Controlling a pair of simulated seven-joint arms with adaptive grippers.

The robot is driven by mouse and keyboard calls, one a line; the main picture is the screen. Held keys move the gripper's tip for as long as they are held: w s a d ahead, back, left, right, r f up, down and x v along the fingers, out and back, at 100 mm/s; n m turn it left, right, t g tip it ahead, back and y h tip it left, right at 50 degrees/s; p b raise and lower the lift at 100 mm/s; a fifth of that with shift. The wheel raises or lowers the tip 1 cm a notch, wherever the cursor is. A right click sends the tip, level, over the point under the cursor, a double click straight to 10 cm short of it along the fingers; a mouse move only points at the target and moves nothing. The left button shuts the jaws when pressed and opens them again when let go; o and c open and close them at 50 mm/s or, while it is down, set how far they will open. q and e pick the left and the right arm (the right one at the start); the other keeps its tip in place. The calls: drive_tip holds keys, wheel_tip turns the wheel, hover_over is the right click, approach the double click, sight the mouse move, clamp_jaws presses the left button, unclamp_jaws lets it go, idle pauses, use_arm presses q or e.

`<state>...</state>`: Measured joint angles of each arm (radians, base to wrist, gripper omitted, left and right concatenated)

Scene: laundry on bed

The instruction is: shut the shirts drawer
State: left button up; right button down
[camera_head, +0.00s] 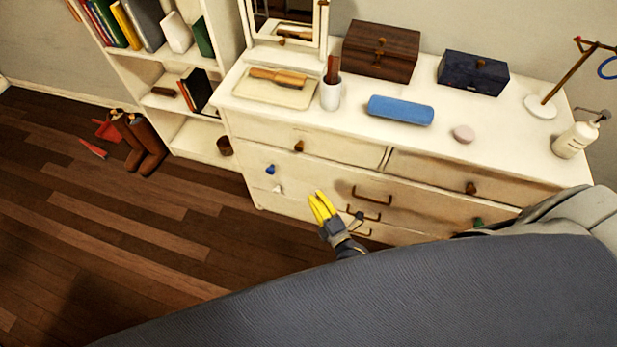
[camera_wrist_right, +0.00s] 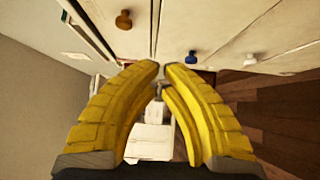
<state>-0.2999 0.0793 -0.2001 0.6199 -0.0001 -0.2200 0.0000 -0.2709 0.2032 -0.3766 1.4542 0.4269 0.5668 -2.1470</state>
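The white dresser (camera_head: 330,172) stands against the wall, with several drawers. Its upper left drawer has a wooden knob (camera_head: 298,146). Below are a blue knob (camera_head: 270,169) and a white knob (camera_head: 277,188), with brass bar handles (camera_head: 371,200) in the middle. I cannot tell which drawer holds shirts, or how far any stands out. My right gripper (camera_head: 320,206) is in front of the lower drawer fronts, its yellow fingertips close together with nothing visible between them. My left gripper is not in view.
A grey-blue bed surface (camera_head: 400,290) fills the foreground and hides the dresser's lower right. A blue case (camera_head: 400,110), a white cup (camera_head: 331,95) and a pump bottle (camera_head: 576,139) stand on the dresser top. A bookcase (camera_head: 200,137) adjoins it.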

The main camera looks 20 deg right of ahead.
approach(306, 159)
drive_tip(key=w+a, duration=0.3)
drive_tip(key=a, duration=0.2)
drive_tip(key=shift+w+d+f, duration=0.1)
drive_tip(key=shift+w+d, duration=0.25)
drive_tip(key=shift+w, duration=0.35)
drive_tip(key=shift+w+d+f, duration=0.1)
drive_tip(key=shift+w+d, duration=0.25)
drive_tip(key=shift+w, duration=0.3)
drive_tip(key=shift+w+d, duration=0.35)
drive_tip(key=shift+w, duration=0.35)
drive_tip(key=shift+w+d, duration=0.7)
drive_tip(key=shift+w, duration=0.25)
